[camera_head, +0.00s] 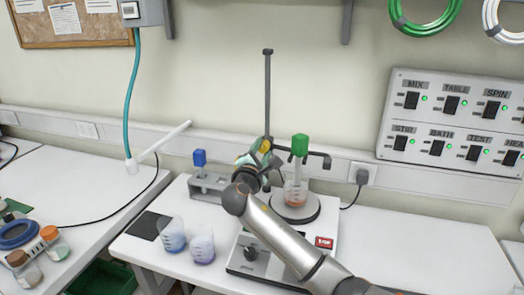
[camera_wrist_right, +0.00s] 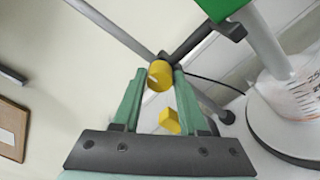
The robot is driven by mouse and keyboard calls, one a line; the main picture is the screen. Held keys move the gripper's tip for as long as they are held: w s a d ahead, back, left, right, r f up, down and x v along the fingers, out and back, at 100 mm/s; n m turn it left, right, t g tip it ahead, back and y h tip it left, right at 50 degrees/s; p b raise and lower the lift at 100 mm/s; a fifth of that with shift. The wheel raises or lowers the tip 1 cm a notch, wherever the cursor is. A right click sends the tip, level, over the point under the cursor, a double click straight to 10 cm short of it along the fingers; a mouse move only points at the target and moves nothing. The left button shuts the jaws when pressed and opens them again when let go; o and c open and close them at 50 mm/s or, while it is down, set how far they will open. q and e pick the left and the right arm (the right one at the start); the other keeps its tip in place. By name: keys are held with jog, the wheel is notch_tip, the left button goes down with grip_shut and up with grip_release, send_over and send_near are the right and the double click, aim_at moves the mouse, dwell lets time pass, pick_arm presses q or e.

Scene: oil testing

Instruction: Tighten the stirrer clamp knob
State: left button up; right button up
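The yellow stirrer clamp knob (camera_wrist_right: 159,76) shows between the green fingertips of my right gripper (camera_wrist_right: 160,72) in the right wrist view. A second, smaller yellow piece (camera_wrist_right: 170,122) shows between the fingers, nearer the palm. The stirrer's green head (camera_head: 300,145) is just to the right, above the flask (camera_head: 295,191). My left gripper is out of view.
The flask stands on a round plate (camera_head: 306,211) on the stirrer base. A switch panel (camera_head: 455,120) hangs at right. The bench at right is clear.

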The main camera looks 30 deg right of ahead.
grip_shut()
